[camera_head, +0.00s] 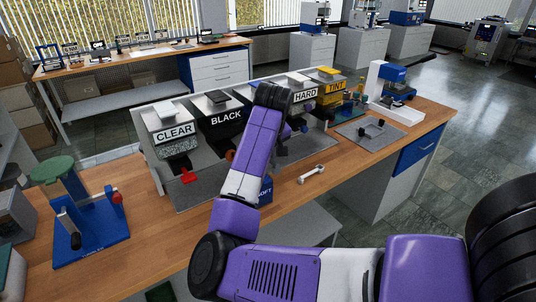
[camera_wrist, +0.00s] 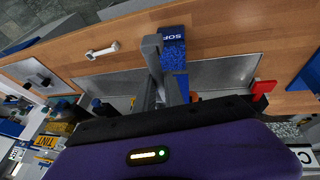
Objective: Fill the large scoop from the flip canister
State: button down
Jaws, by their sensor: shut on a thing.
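A blue canister marked SOFT (camera_head: 265,191) is low beside my gripper, near the front edge of the grey mat. The wrist view shows its label end (camera_wrist: 172,34) and blue speckled side by a grey finger. My gripper (camera_wrist: 158,68) is shut on this canister; the far finger is mostly hidden. In the head view my purple arm hides the grip. A small white two-ended tool (camera_head: 311,173) lies on the wood to the right, also in the wrist view (camera_wrist: 102,50); I cannot tell whether it is the large scoop.
Behind stand hoppers marked CLEAR (camera_head: 175,131), BLACK (camera_head: 226,115), HARD (camera_head: 305,96) and TINT (camera_head: 335,87). A red piece (camera_head: 188,176) sits below CLEAR. A blue-based press (camera_head: 92,235) stands at left, a white device (camera_head: 392,90) at right.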

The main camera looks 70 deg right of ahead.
notch_tip(320, 180, down, 6)
jog(key=shift+r+b, duration=0.1)
jog(key=shift+b, duration=0.95)
jog(key=shift+w+g+p, duration=0.1)
jog(key=shift+g+p, duration=0.2)
jog(key=shift+d+y+p, duration=0.1)
jog(key=shift+y+p, duration=0.3)
jog(key=shift+p, duration=0.1)
jog(key=shift+w+d+f+g+y+p, duration=0.15)
jog(key=shift+f+g+y, duration=0.2)
jog(key=shift+f+g, duration=0.35)
jog(key=shift+w+d+f+g+y+p, duration=0.15)
jog(key=shift+f+g+y, duration=0.2)
jog(key=shift+f, duration=0.6)
jog(key=shift+w+f+g+y+p, duration=0.15)
jog(key=shift+f+g+y, duration=0.15)
jog(key=shift+f+g, duration=0.4)
jog(key=shift+f, duration=0.15)
jog(key=shift+w+a, duration=0.15)
jog(key=shift+a, duration=0.05)
